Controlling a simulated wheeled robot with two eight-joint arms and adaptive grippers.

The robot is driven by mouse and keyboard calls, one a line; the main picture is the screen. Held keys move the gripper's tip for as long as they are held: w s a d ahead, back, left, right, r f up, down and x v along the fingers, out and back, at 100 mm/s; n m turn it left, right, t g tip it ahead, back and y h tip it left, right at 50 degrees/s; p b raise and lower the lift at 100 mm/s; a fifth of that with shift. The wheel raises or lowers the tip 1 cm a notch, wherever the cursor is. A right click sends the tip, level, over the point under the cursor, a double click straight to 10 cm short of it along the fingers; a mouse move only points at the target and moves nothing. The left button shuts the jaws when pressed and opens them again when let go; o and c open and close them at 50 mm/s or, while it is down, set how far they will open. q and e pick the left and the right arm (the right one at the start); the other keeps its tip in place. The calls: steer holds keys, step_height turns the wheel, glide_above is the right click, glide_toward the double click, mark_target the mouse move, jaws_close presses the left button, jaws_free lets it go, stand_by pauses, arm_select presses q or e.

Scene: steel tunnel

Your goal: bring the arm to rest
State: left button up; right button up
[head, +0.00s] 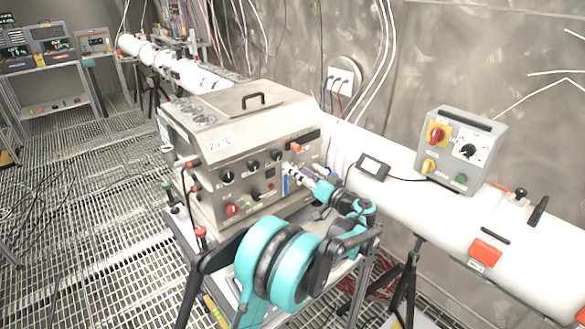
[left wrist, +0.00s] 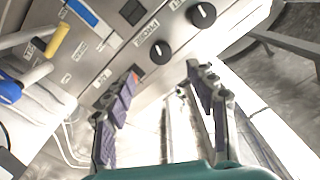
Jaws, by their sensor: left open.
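My left arm, teal and black, comes up from the bottom of the head view and bends toward the steel box. My left gripper (head: 305,174) is in front of the box's control panel, near its right end. In the left wrist view the gripper (left wrist: 161,75) has its two fingers with purple pads spread apart, with nothing between them. Whether a fingertip touches the panel I cannot tell. My right gripper is in neither view.
The steel box (head: 205,117) with knobs stands on a cart close to the arm. A white tube (head: 405,204) runs behind, carrying a grey control box (head: 460,150) and a small display (head: 373,167). A black tripod (head: 405,285) stands at lower right. Grated floor (head: 80,200) is open at left.

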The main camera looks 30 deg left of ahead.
arm_select(q)
steer(key=shift+s+d, duration=0.1)
steer(key=shift+s, duration=0.05)
stand_by(0.4)
steer(key=s+d+f+m+h, duration=0.15)
steer(key=s+h, duration=0.25)
steer(key=s, duration=0.4)
steer(key=s+d+f+m+h, duration=0.1)
steer(key=s+f+m+h, duration=0.15)
steer(key=s, duration=0.45)
steer(key=s+d+f+m+h, duration=0.1)
steer(key=s+d+f+h, duration=0.1)
steer(key=s, duration=0.4)
steer(key=s+d+f+m+h+b, duration=0.1)
steer(key=s+d+f+h, duration=0.2)
steer(key=s+d, duration=0.3)
steer(key=s+d+f+m+h, duration=0.1)
steer(key=s+d+f+h, duration=0.1)
steer(key=s+d+h, duration=0.3)
steer(key=shift+s+d+f, duration=0.35)
steer(key=shift+s+d, duration=0.25)
steer(key=shift+s, duration=0.25)
